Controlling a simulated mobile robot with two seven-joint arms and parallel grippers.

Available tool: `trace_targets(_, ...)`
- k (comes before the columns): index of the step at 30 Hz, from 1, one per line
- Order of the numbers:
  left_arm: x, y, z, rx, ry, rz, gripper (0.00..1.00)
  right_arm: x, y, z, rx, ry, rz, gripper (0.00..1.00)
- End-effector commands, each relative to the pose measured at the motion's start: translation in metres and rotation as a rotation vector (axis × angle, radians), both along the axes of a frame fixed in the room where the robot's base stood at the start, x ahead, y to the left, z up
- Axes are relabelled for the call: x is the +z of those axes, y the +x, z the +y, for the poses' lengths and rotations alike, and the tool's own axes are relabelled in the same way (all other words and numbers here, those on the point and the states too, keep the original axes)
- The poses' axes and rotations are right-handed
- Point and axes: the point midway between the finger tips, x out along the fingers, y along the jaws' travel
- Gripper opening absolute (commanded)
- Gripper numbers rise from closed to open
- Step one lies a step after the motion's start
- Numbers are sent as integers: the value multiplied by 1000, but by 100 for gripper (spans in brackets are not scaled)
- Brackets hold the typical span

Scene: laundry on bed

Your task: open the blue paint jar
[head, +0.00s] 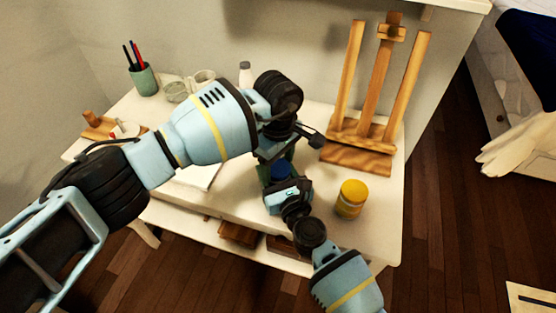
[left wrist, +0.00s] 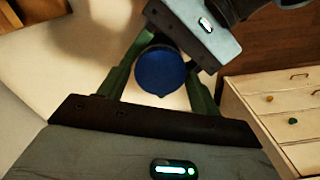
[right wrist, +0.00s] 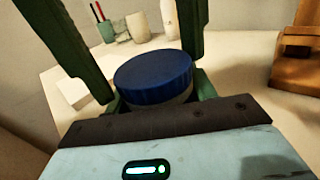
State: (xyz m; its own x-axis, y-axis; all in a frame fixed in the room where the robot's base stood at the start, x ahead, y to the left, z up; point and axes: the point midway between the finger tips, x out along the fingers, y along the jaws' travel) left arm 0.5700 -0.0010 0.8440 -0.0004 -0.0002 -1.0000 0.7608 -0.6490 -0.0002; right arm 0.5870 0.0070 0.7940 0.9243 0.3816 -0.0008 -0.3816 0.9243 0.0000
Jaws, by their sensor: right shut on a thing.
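The blue paint jar stands upright on the white table; its blue lid (right wrist: 153,78) shows in the right wrist view, and in the head view (head: 281,170) it is mostly covered by my grippers. My right gripper (right wrist: 155,100) is shut on the jar's body from the side, below the lid. My left gripper (left wrist: 162,75) reaches down from above, its green fingers on either side of the blue lid (left wrist: 160,72). The left fingers look spread around the lid; whether they touch it is hard to see.
A yellow-lidded jar (head: 351,198) stands close to the right of my right gripper. A wooden easel (head: 365,100) stands behind to the right.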

Motion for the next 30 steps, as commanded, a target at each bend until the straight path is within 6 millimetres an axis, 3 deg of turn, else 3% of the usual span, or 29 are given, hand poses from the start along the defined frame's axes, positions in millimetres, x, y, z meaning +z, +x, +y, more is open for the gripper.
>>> trace_targets(1, 0, 0, 0, 0, 0, 0, 57, 0, 0, 0, 1, 1, 0, 0)
trace_targets(8, 1, 0, 0, 0, -1, -1, 27, 0, 0, 0, 1, 0, 0, 0)
trace_targets(9, 0, 0, 0, 1, -1, -1, 27, 0, 0, 0, 1, 0, 0, 0)
trace_targets(21, 1, 1, 0, 286, 0, -2, 27, 0, 0, 1, 2, 0, 0, 0)
trace_targets(29, 1, 1, 0, 295, -1, -3, 27, 0, 0, 1, 2, 0, 0, 0)
trace_targets(30, 1, 1, 0, 294, -1, -3, 55, 0, 0, 1, 2, 0, 0, 0)
